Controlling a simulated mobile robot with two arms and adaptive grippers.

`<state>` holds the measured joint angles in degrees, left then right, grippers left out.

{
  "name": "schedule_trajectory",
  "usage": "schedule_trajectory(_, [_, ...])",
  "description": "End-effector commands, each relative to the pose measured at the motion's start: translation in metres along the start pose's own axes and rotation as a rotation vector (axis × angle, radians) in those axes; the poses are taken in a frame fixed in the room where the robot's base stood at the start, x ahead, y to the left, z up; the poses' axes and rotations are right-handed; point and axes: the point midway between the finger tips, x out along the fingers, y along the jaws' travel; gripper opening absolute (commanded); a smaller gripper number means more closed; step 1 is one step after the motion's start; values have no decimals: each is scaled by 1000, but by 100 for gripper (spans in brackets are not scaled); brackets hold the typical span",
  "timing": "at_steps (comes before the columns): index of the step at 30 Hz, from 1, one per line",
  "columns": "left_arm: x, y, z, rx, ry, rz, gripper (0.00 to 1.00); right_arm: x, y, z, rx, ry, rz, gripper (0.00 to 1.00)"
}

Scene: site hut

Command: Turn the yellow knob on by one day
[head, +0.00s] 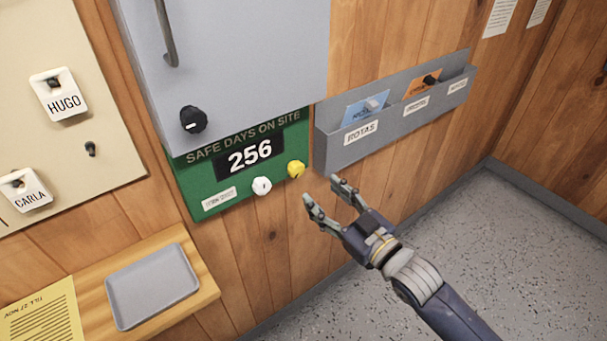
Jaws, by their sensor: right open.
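The yellow knob (296,169) sits at the lower right of a green board (208,190) headed "SAFE DAYS ON SITE". The board's black counter (250,155) reads 256. A white knob (261,186) is to the left of and slightly below the yellow knob. My right gripper (325,192) is open and empty, just to the right of and below the yellow knob in the picture, apart from it. Its fingers point up and left toward the board. My left gripper is out of view.
A grey cabinet (240,60) with a black knob (193,119) hangs above the board. A grey wall rack (395,125) holds folders at right. A wooden shelf (205,283) with a grey tray (150,285) is at lower left. HUGO and CARLA tags hang on a cream board (85,45).

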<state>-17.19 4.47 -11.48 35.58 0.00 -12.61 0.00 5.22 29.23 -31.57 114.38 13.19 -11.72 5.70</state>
Motion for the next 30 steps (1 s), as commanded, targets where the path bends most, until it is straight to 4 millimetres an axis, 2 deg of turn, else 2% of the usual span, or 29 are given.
schedule_trajectory(9, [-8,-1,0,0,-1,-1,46,60,0,-2,-1,0,1,50])
schedule_trajectory(15, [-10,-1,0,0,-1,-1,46,85,0,0,0,-1,1,50])
schedule_trajectory(20, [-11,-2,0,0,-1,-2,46,93,0,0,-1,0,0,50])
schedule_trajectory(28, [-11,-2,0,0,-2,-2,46,94,0,0,-1,-1,0,50])
schedule_trajectory(29, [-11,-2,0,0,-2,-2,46,94,0,0,-1,-1,0,46])
schedule_trajectory(30, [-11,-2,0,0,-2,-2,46,94,0,0,-1,-1,0,37])
